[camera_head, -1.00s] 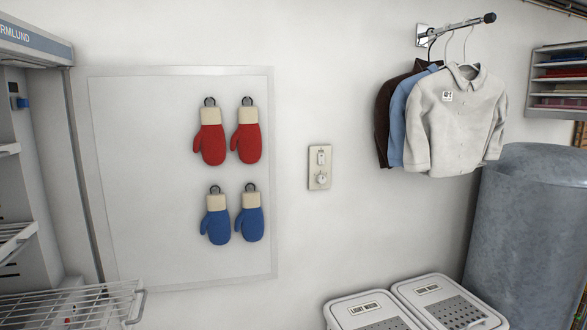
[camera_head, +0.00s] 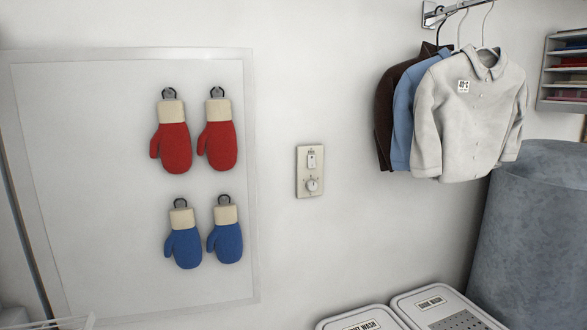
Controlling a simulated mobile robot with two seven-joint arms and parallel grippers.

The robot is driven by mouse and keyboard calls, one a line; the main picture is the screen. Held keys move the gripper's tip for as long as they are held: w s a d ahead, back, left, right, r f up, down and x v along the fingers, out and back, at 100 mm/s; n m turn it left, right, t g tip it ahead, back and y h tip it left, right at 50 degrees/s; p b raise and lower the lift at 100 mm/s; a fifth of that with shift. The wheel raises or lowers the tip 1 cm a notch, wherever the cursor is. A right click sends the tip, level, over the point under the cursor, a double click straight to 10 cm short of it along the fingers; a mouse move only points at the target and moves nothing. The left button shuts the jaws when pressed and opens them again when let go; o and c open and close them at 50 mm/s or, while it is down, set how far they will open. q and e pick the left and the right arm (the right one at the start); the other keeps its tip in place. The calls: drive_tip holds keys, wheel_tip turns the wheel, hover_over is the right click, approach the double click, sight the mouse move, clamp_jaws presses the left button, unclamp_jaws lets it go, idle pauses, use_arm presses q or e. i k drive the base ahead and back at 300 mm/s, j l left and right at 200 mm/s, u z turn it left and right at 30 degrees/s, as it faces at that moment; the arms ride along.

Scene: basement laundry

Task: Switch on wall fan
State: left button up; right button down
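A beige wall plate (camera_head: 309,172) is on the white wall near the middle of the view. It has a small white switch (camera_head: 311,161) in its upper part and a round dial (camera_head: 311,185) in its lower part. The print on it is too small to read, and I cannot tell the switch's position. No fan is in view. Neither of my grippers shows.
Red mittens (camera_head: 171,145) and blue mittens (camera_head: 184,247) hang on a pale panel (camera_head: 100,160) at left. Shirts (camera_head: 470,110) hang from a wall rod (camera_head: 440,12) at right, near a grey cylindrical tank (camera_head: 535,235). Lidded hampers (camera_head: 432,304) stand below. Wall around the plate is clear.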

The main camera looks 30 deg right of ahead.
sight(311, 159)
drive_tip(key=i+l, duration=0.3)
drive_tip(key=l, duration=0.15)
drive_tip(key=i+l+u, duration=0.15)
drive_tip(key=i+l, duration=0.15)
drive_tip(key=l, duration=0.15)
